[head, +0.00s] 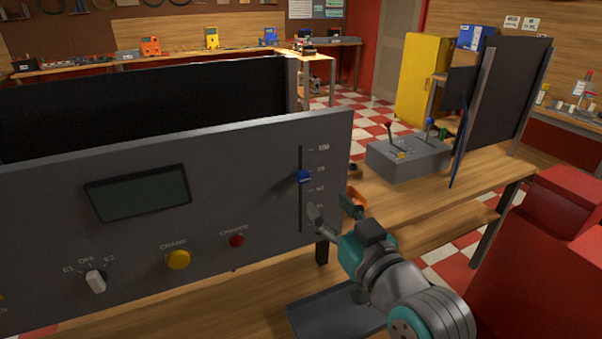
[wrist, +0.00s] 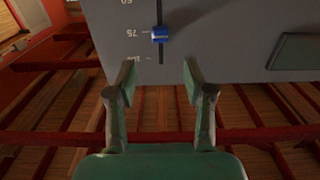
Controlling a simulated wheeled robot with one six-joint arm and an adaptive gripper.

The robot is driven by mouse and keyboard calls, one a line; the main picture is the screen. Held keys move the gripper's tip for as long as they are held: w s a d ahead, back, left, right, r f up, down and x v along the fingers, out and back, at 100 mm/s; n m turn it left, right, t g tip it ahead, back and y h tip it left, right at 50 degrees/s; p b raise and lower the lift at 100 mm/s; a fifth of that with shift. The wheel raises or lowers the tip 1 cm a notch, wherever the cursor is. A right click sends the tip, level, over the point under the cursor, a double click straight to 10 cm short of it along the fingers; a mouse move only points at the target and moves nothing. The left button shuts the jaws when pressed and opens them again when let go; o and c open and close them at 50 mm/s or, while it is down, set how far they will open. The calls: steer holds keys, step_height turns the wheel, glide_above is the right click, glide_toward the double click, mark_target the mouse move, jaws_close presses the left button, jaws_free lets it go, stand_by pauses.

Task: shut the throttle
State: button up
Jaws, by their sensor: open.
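A blue slider knob (head: 303,176) sits on a vertical slot in the grey control panel (head: 240,160), with scale marks rising to 100 at the top. The knob stands at about the 75 mark. In the wrist view the panel appears upside down, with the blue knob (wrist: 160,35) beside the 75. My gripper (head: 331,213) is at the panel's lower right, below the knob in the head view. In the wrist view my gripper (wrist: 160,76) has its fingers spread wide with nothing between them; the knob lies beyond the fingertips, apart from them.
The panel also carries a dark display (head: 138,193), a rotary switch (head: 96,281), a yellow button (head: 178,259) and a red button (head: 236,240). A grey box with levers (head: 408,157) stands on the wooden bench to the right. A red cabinet (head: 550,250) is at right.

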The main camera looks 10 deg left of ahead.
mark_target(305, 179)
steer(key=x, duration=1)
steer(key=shift+w+a, duration=0.1)
steer(key=shift+a, duration=0.05)
jaws_close()
